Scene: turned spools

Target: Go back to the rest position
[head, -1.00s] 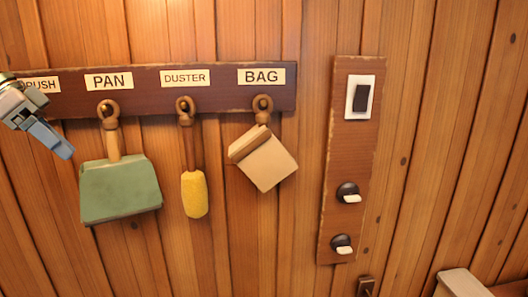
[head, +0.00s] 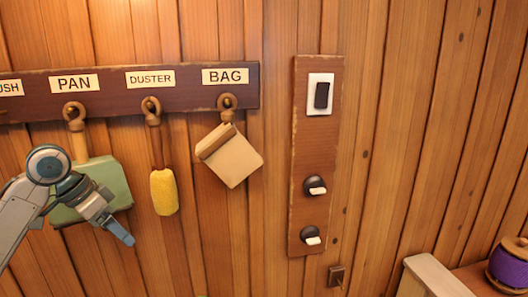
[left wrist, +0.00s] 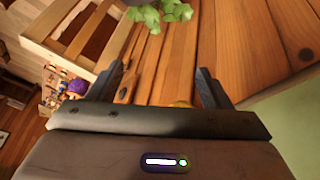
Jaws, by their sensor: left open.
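My left gripper (head: 118,230) is in front of the lower right part of the green pan (head: 108,178) in the head view and hides some of it. In the left wrist view its two fingers (left wrist: 155,85) stand wide apart with nothing held between them. The pan, a yellow duster (head: 164,192) and a tan bag (head: 230,160) hang from pegs on a dark labelled rail (head: 190,98). I do not see my right gripper.
A wooden panel (head: 313,150) on the plank wall carries a switch (head: 320,95) and two dark knobs (head: 315,187) with white tabs. A purple spool (head: 510,265) stands at the lower right. Green leaves (left wrist: 160,12) show in the left wrist view.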

